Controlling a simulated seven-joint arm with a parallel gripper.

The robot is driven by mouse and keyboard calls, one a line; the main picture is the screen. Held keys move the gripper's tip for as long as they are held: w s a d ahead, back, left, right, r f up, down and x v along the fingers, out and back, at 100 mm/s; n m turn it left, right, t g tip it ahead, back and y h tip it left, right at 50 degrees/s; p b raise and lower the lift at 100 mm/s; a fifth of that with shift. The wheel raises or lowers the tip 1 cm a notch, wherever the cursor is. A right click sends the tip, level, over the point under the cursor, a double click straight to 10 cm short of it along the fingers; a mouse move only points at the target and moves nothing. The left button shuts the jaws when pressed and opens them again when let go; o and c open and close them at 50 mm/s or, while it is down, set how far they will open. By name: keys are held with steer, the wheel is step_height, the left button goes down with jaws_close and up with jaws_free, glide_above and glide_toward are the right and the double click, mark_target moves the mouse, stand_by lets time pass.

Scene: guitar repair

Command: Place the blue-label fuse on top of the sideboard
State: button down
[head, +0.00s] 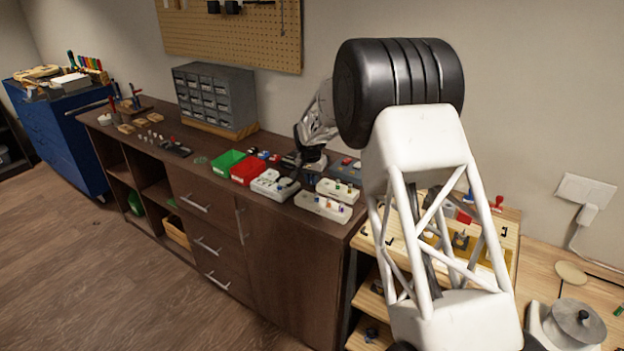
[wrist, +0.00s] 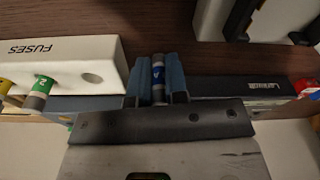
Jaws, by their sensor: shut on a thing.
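The blue-label fuse (wrist: 158,72) is grey with a blue band marked with a letter. In the wrist view it sits between the two blue-grey fingers of my gripper (wrist: 157,88), which is shut on it. The brown sideboard top (wrist: 150,18) lies beyond the fingertips. I cannot tell whether the fuse touches it. In the head view my gripper (head: 312,160) is over the right part of the sideboard (head: 290,260), and the fuse cannot be made out there.
In the wrist view, a white block marked FUSES (wrist: 75,60) with a green-label fuse (wrist: 40,92) is left of my gripper. A dark lettered box (wrist: 245,88) is right. In the head view, green (head: 228,162) and red (head: 248,171) bins and a drawer cabinet (head: 215,97) stand left.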

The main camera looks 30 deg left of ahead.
steer(key=shift+f, duration=0.2)
steer(key=c, duration=1.4)
jaws_free()
steer(key=shift+r, duration=0.1)
step_height(320, 180, up, 12)
steer(key=s, duration=0.1)
steer(key=shift+s+d, duration=0.15)
steer(key=shift+s, duration=0.05)
